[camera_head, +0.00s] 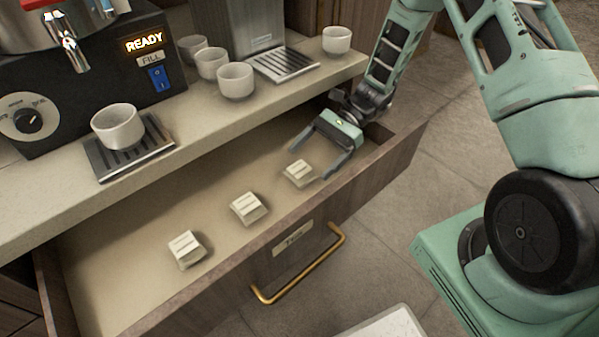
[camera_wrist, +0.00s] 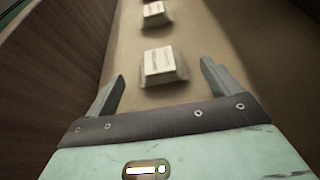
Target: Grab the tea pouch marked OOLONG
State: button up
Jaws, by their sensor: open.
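Three pale tea pouches lie in a row in the open drawer. In the head view they are the near-left pouch (camera_head: 184,248), the middle pouch (camera_head: 249,207) and the right pouch (camera_head: 300,173). Their printing is too small to read, so I cannot tell which says OOLONG. My gripper (camera_head: 311,163) is open and low over the drawer's right end, its fingers close to the right pouch. In the wrist view my gripper (camera_wrist: 160,88) is open with the nearest pouch (camera_wrist: 160,64) just ahead, roughly centred between the fingers. Another pouch (camera_wrist: 155,14) lies beyond it.
The drawer (camera_head: 120,272) is pulled out, with a brass handle (camera_head: 300,270) on its front. Its side wall (camera_wrist: 50,70) runs close along the left in the wrist view. The counter (camera_head: 215,112) above holds several white cups, one on a drip tray (camera_head: 125,158), beside a machine (camera_head: 100,95) lit READY.

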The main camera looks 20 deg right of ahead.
aim_at(303, 166)
jog(key=shift+x, duration=3.35)
jog(key=shift+r, duration=0.15)
jog(key=c, duration=1.1)
